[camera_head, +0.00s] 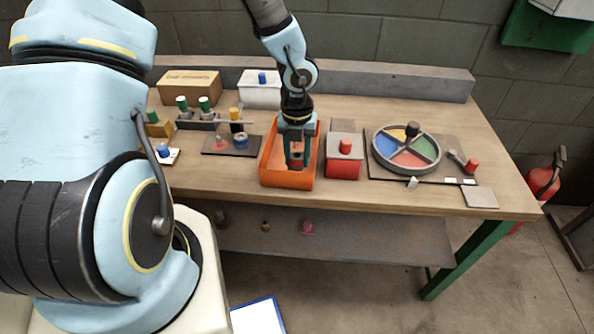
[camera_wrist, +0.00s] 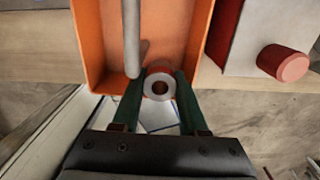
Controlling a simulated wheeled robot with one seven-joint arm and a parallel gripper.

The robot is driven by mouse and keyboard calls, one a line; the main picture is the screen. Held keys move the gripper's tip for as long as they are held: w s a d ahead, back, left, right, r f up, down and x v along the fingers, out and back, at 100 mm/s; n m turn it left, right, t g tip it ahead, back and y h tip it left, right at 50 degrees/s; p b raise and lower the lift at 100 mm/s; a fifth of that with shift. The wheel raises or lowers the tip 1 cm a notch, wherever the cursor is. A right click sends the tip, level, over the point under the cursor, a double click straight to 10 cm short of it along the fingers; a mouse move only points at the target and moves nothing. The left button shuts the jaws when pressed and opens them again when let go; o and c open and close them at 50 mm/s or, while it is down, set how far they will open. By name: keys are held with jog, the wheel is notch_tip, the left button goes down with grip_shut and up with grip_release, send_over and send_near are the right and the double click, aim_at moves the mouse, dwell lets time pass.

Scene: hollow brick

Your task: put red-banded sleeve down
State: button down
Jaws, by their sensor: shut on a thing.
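The red-banded sleeve (camera_wrist: 159,86) shows end-on in the wrist view as a pale ring with a dark reddish hole. My gripper (camera_wrist: 160,92) is shut on it, with a green finger on each side. In the head view my gripper (camera_head: 296,160) points down at the orange bin (camera_head: 289,182). The sleeve is a small reddish patch between the fingers there, mostly hidden. In the wrist view the sleeve is near the bin's front wall. I cannot tell whether it touches the bin.
A grey rod (camera_wrist: 131,40) reaches close to the sleeve in the wrist view. A red box with a grey lid and red knob (camera_head: 345,147) stands just right of the bin. A board with pegs (camera_head: 233,146) lies left. A round divided tray (camera_head: 406,149) stands farther right.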

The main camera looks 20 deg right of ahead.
aim_at(297, 170)
jog(key=shift+f+b, duration=0.4)
jog(key=shift+f, duration=1.85)
jog(key=shift+f, duration=0.15)
jog(key=c, duration=0.7)
grip_release()
notch_tip(297, 170, up, 12)
jog(key=shift+r+p, duration=0.15)
jog(key=shift+p, duration=0.95)
